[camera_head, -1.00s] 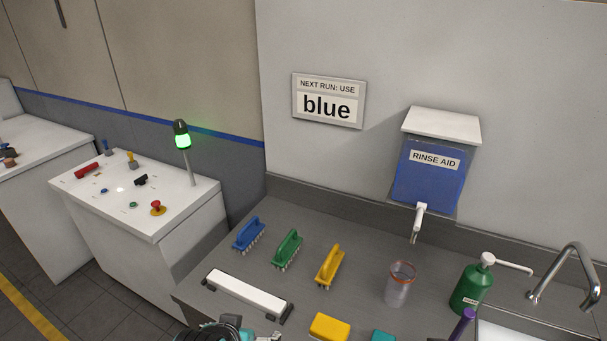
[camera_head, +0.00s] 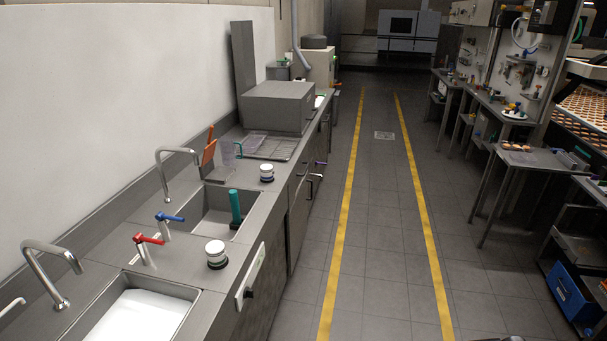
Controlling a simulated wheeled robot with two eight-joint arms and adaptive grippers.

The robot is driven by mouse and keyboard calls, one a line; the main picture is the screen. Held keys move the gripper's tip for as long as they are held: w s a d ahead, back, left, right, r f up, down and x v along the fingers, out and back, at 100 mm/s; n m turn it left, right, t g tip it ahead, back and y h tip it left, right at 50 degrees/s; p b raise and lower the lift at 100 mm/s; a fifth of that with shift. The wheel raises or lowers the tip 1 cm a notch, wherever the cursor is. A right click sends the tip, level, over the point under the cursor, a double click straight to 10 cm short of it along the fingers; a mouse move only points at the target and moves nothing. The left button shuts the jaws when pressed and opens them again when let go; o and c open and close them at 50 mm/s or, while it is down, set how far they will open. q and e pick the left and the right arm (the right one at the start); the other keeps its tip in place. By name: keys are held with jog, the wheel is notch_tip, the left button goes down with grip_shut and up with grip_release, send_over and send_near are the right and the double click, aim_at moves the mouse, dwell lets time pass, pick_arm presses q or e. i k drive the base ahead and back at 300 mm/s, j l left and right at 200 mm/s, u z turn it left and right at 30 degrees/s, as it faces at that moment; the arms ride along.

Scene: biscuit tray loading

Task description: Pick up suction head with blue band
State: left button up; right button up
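I cannot make out a suction head with a blue band in this view. Several small items lie on the benches at the right, including a white round plate (camera_head: 515,115) with small things on it, too small to tell apart. Two white-topped round pots with dark bands stand on the sink counter, a near one (camera_head: 216,254) and a far one (camera_head: 267,173). I cannot tell what they are. Neither of my grippers shows.
A long steel counter (camera_head: 95,262) with sinks and taps runs along the left. A tiled aisle (camera_head: 384,230) between yellow lines is clear. At the right stand a small steel table (camera_head: 532,162), racks with biscuit trays (camera_head: 585,105) and a low blue crate (camera_head: 570,292).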

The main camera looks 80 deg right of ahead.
aim_at(267, 172)
jog(key=z, duration=2.55)
jog(key=i+l, duration=0.25)
jog(key=i, duration=0.2)
jog(key=i+l, duration=0.25)
jog(key=i, duration=0.25)
jog(key=i+l, duration=0.25)
jog(key=i, duration=0.2)
jog(key=i+l, duration=0.25)
jog(key=i, duration=0.25)
jog(key=i+l, duration=0.25)
jog(key=i, duration=0.2)
jog(key=i+l, duration=0.25)
jog(key=i, duration=0.25)
jog(key=i+l+u, duration=0.15)
jog(key=u, duration=0.25)
jog(key=i+l+u, duration=0.25)
jog(key=u, duration=0.2)
jog(key=i+l+u, duration=0.2)
jog(key=u, duration=0.2)
